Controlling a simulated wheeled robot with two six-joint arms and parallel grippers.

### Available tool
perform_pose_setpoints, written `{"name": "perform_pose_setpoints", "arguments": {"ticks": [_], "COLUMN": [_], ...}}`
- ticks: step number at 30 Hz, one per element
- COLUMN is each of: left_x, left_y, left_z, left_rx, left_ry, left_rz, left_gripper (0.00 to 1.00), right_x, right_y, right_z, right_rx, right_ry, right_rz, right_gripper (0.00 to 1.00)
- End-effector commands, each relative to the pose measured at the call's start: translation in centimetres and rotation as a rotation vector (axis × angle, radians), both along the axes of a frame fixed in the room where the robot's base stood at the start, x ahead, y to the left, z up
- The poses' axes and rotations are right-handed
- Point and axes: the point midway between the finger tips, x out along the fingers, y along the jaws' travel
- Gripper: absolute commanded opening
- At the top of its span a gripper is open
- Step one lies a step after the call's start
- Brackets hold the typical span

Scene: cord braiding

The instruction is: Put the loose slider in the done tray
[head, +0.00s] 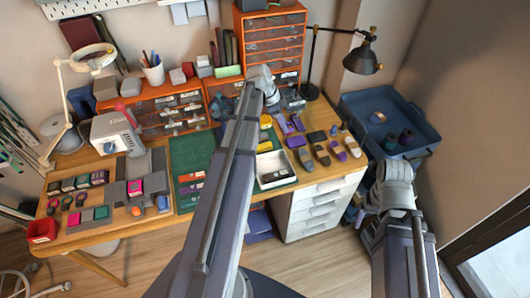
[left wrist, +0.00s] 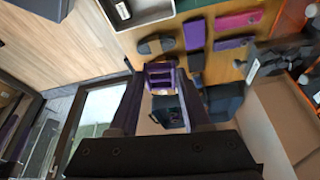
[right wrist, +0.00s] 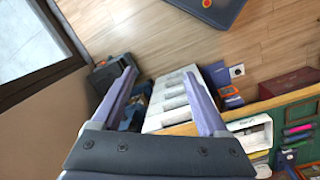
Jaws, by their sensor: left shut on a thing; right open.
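My left gripper (left wrist: 161,82) is shut on a small purple frame-shaped piece with openings, which looks like the slider (left wrist: 160,68). It is held between the fingertips in the left wrist view; in the head view I cannot make it out beyond my arm. A white tray (head: 259,170), probably the done tray, stands on the front right of the table with a dark labelled piece in it. The tray's edge also shows at the top of the left wrist view (left wrist: 152,17). My right gripper (right wrist: 165,88) is open and empty, right of the table.
Several grey and purple pieces (head: 321,155) lie right of the tray. A green mat (head: 190,150) lies to its left. Orange drawers (head: 270,40) and a black lamp (head: 364,60) stand behind. A blue bin (head: 425,135) with spools is at the right. White drawers (head: 310,213) stand below the table.

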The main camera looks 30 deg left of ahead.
Motion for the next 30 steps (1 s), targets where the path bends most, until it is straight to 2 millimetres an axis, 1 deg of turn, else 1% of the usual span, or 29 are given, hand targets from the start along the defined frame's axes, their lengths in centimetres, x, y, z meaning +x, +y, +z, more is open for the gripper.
{"name": "perform_pose_setpoints", "arguments": {"ticks": [1, 3, 5, 6, 10, 13, 16, 23, 30], "left_x": [-1.0, -1.9, -2.7, -3.1, -4.3, -4.9, -5.2, -5.2, -5.2], "left_y": [0.5, 1.2, 1.8, 2.2, 3.1, 3.6, 3.8, 3.9, 3.9], "left_z": [-2.8, -4.6, -6.0, -6.8, -8.8, -9.7, -10.0, -10.0, -11.2], "left_rx": [0.000, 0.000, 0.000, 0.000, 0.000, 0.000, 0.000, 0.000, 0.000], "left_ry": [-0.001, 0.000, 0.000, 0.000, 0.000, 0.000, -0.001, 0.000, 0.000], "left_rz": [0.024, 0.054, 0.081, 0.097, 0.141, 0.162, 0.173, 0.177, 0.175], "left_gripper": [0.08, 0.08, 0.08, 0.08, 0.08, 0.08, 0.08, 0.08, 0.08], "right_x": [0.0, 0.0, 0.0, 0.0, 0.0, 0.0, 0.0, 0.0, 0.0], "right_y": [0.0, 0.0, 0.0, 0.0, 0.0, 0.0, 0.0, 0.0, 0.0], "right_z": [-2.8, -4.6, -6.0, -6.8, -8.8, -9.7, -10.0, -10.0, -11.2], "right_rx": [0.000, 0.000, 0.000, 0.000, 0.000, 0.000, 0.000, 0.000, 0.000], "right_ry": [0.000, 0.000, 0.000, 0.000, 0.000, 0.000, 0.000, 0.000, 0.000], "right_rz": [0.000, 0.000, 0.000, 0.000, 0.000, 0.000, 0.000, 0.000, 0.000], "right_gripper": [0.84, 0.92, 0.98, 1.00, 1.00, 1.00, 1.00, 1.00, 1.00]}}
